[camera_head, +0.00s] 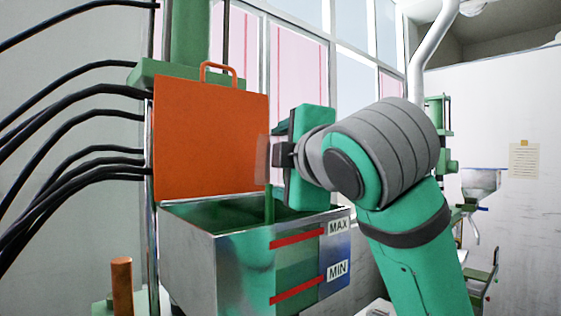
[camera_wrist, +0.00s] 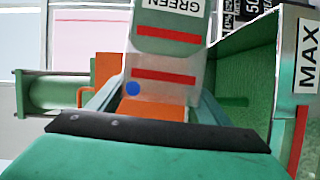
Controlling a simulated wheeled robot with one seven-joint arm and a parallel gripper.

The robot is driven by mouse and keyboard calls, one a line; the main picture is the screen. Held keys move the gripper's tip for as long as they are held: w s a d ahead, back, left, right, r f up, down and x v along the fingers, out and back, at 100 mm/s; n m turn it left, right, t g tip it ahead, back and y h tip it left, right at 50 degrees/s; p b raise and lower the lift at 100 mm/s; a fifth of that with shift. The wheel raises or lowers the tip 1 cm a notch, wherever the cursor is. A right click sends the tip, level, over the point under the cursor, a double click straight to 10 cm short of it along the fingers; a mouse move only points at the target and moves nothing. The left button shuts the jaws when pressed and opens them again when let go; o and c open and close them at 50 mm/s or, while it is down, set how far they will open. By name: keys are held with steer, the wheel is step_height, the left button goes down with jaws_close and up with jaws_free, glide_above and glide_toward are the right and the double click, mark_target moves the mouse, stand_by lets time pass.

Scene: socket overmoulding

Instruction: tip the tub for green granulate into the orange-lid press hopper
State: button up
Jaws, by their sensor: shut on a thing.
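My gripper (camera_head: 277,153) is shut on the tub for green granulate (camera_head: 262,160), above the right part of the hopper. In the wrist view the translucent tub (camera_wrist: 172,62) carries a GREEN label, red level lines and a blue dot. It is turned on its side or further; green shows inside its labelled end. A narrow green stream (camera_head: 269,204) runs from below the tub into the hopper. The metal press hopper (camera_head: 188,250) is open, its orange lid (camera_head: 210,140) upright behind the opening. Green shows inside the hopper and through its window, around the MAX and MIN lines.
A green press column (camera_head: 190,35) rises behind the lid. Black hoses (camera_head: 70,115) run in from the left. An orange-brown post (camera_head: 121,285) stands at lower left. Another machine with a funnel (camera_head: 481,182) stands farther back at right. Air above the hopper's left part is clear.

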steer(key=shift+s+a+r+n+t, duration=0.15)
steer(key=shift+a+n+t, duration=0.1)
steer(key=shift+n, duration=0.3)
steer(key=shift+s+a+n+t, duration=0.15)
steer(key=shift+n+t, duration=0.1)
steer(key=shift+n, duration=0.3)
stand_by(0.8)
steer(key=m, duration=0.1)
steer(key=m+g, duration=0.1)
steer(key=d+m, duration=0.1)
steer(key=shift+w+f, duration=0.25)
steer(key=shift+w, duration=0.15)
steer(key=shift+w+d+f+m+g, duration=0.2)
steer(key=shift+w+d+m+g, duration=0.15)
steer(key=shift+w+d+m, duration=0.4)
steer(key=shift+w+d+f+m+g, duration=0.15)
steer(key=shift+w+d+m+g, duration=0.3)
steer(key=shift+d, duration=0.5)
steer(key=shift+w+d+f+m+g+y, duration=0.15)
steer(key=shift+w+d+f+m+g, duration=0.15)
steer(key=shift+w+d+m, duration=0.3)
steer(key=shift+w+d+f+m+g+y, duration=0.2)
steer(key=shift+w+d+m+g, duration=0.15)
steer(key=shift+d+m, duration=0.4)
